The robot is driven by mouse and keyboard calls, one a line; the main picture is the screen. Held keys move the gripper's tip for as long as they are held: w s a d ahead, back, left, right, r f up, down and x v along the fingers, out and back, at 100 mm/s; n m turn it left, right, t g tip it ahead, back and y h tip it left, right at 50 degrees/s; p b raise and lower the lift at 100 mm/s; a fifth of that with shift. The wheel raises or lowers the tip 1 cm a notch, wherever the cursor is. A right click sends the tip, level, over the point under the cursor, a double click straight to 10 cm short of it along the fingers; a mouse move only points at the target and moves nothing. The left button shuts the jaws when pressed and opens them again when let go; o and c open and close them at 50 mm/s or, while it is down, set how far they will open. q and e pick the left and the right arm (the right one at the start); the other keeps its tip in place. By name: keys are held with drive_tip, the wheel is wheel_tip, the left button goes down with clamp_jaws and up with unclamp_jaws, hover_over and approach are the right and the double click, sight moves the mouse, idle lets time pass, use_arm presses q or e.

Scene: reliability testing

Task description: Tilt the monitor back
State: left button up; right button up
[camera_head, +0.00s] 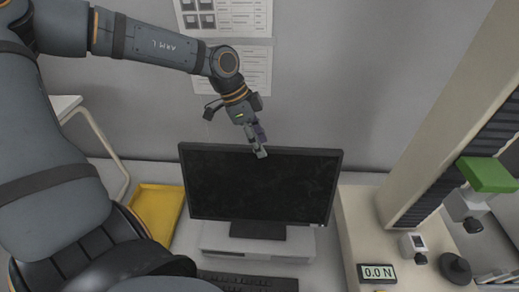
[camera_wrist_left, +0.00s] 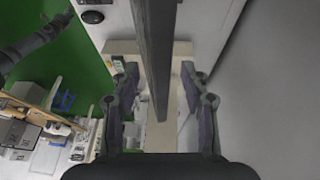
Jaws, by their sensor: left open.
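The black monitor (camera_head: 262,187) stands upright on a stand on a light grey riser, its dark screen facing me. My left gripper (camera_head: 260,152) points down at the middle of the monitor's top edge. In the left wrist view the monitor (camera_wrist_left: 155,50) shows nearly edge-on as a thin dark slab. It runs between the two spread fingers of the left gripper (camera_wrist_left: 161,82), with visible gaps on both sides. The gripper is open; I see no clear contact. The right gripper is not in view.
A yellow tray (camera_head: 157,213) lies left of the monitor. A keyboard (camera_head: 245,281) lies in front of it. A force display (camera_head: 377,273) reading 0.0 N and a tall test column (camera_head: 430,130) with a green block (camera_head: 487,174) stand at right. A grey wall is behind.

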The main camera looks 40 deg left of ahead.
use_arm(q)
wheel_tip(320, 180, up, 5)
drive_tip(key=shift+s+d+r, duration=0.1)
drive_tip(key=shift+r, duration=0.55)
drive_tip(key=shift+d+f, duration=0.1)
